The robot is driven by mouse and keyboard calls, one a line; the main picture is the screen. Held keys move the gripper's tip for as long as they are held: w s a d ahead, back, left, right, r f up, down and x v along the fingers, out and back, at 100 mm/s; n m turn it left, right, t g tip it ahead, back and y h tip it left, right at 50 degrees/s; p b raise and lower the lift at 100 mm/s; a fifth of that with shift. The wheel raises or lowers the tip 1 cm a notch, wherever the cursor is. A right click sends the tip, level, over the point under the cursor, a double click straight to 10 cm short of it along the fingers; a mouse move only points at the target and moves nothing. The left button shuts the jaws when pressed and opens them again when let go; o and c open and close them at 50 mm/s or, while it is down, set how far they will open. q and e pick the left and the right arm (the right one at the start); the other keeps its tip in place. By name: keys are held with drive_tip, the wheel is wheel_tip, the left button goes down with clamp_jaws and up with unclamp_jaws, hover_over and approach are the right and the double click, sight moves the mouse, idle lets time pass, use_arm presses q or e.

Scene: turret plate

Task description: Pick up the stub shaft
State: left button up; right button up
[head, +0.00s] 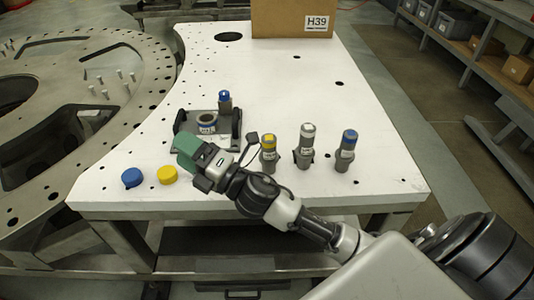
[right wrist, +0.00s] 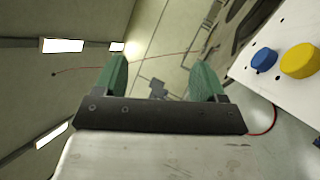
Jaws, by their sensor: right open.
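Several upright grey cylindrical parts with coloured bands stand on the white table (head: 300,75) in the head view; I cannot tell for certain which is the stub shaft. One has a yellow band (head: 268,152), one a white top (head: 306,146), one a blue band (head: 347,150). Another, with a blue top (head: 225,101), stands at a dark fixture (head: 236,127) that also bears a grey ring (head: 206,122). My right gripper (head: 187,150) is at the fixture's front left, partly covering it. Its green fingers are apart and empty in the right wrist view (right wrist: 160,82). My left gripper is not in view.
A blue cap (head: 132,177) and a yellow cap (head: 167,175) lie near the table's front edge, also seen in the right wrist view. A cardboard box (head: 275,18) stands at the back. A large perforated round plate (head: 60,120) is at left.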

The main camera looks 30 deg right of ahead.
drive_tip(key=a+r+n+g+y, duration=0.1)
drive_tip(key=a+n+g+y, duration=0.1)
drive_tip(key=n+g+y, duration=0.45)
drive_tip(key=a+r+n+g+y, duration=0.1)
drive_tip(key=a+r+n+g, duration=0.15)
drive_tip(key=n, duration=0.65)
drive_tip(key=n+g+h, duration=1)
drive_tip(key=n+h, duration=0.5)
drive_tip(key=h, duration=0.4)
hover_over(269, 137)
wheel_tip(269, 137, down, 3)
drive_tip(key=shift+a+r+p, duration=0.1)
drive_tip(key=shift+r+p, duration=0.05)
drive_tip(key=shift+p, duration=0.2)
wheel_tip(269, 137, down, 5)
drive_tip(key=shift+r+p, duration=0.15)
drive_tip(key=shift+p, duration=0.5)
wheel_tip(269, 137, down, 6)
drive_tip(key=p, duration=0.3)
drive_tip(key=shift+s+r, duration=0.1)
drive_tip(key=shift+r, duration=0.15)
drive_tip(key=shift+f, duration=0.2)
drive_tip(key=c, duration=1.2)
drive_tip(key=shift+r, duration=0.1)
clamp_jaws()
drive_tip(key=shift+r, duration=0.1)
